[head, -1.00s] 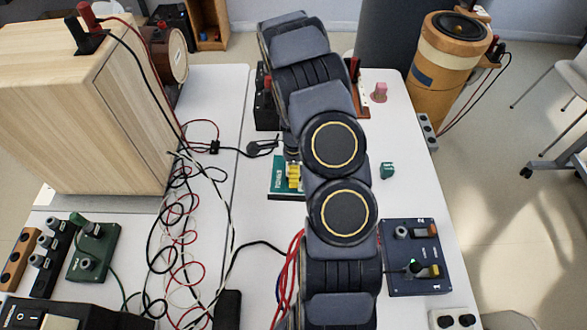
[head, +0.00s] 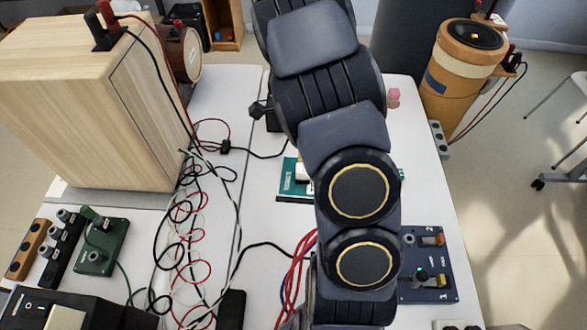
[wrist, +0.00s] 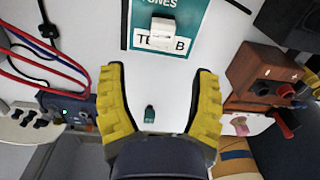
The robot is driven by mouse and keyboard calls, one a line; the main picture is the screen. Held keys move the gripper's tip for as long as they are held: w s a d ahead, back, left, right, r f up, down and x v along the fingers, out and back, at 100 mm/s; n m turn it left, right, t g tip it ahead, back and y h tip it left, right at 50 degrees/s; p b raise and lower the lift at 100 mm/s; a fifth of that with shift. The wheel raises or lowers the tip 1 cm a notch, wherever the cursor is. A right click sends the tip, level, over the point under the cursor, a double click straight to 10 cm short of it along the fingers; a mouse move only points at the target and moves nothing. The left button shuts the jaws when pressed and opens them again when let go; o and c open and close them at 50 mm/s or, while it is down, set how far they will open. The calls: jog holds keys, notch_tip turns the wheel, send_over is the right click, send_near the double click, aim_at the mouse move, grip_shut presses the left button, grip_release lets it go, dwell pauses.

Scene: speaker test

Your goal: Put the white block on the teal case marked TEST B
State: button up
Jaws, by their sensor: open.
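The teal case (head: 286,184) marked TEST B lies on the white table, partly behind my arm in the head view. In the wrist view the case (wrist: 192,18) is at the top, with its white label partly covered. The white block (wrist: 162,30) rests on the case, over the middle of the label; it also shows in the head view (head: 301,172). My gripper (wrist: 160,71) is open, with its yellow fingers apart and nothing between them. It is clear of the block. In the head view my arm hides the gripper.
A small teal block (wrist: 149,114) and a pink block (head: 393,97) stand on the table. A blue switch box (head: 420,265) is at the right. A wooden speaker cabinet (head: 85,110) and tangled cables (head: 190,235) are on the left. A brown terminal box (wrist: 262,75) is at the wrist view's right.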

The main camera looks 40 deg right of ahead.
jog(key=s+a+r+n, duration=0.3)
jog(key=a+r+n, duration=0.3)
jog(key=a, duration=0.2)
jog(key=s+a+r+n, duration=0.2)
jog(key=a+r+n, duration=0.4)
jog(key=a+n, duration=0.15)
jog(key=s+a+r+n, duration=0.2)
jog(key=s+a+n, duration=0.2)
jog(key=s+n, duration=0.2)
jog(key=s+a+r+n+g, duration=0.1)
jog(key=s+a+r+n, duration=0.1)
jog(key=s+a+n, duration=0.2)
jog(key=shift+s+a+r+n+g, duration=0.2)
jog(key=shift+s+a+n+g, duration=0.1)
jog(key=shift+s+n, duration=1.45)
jog(key=shift+s, duration=0.15)
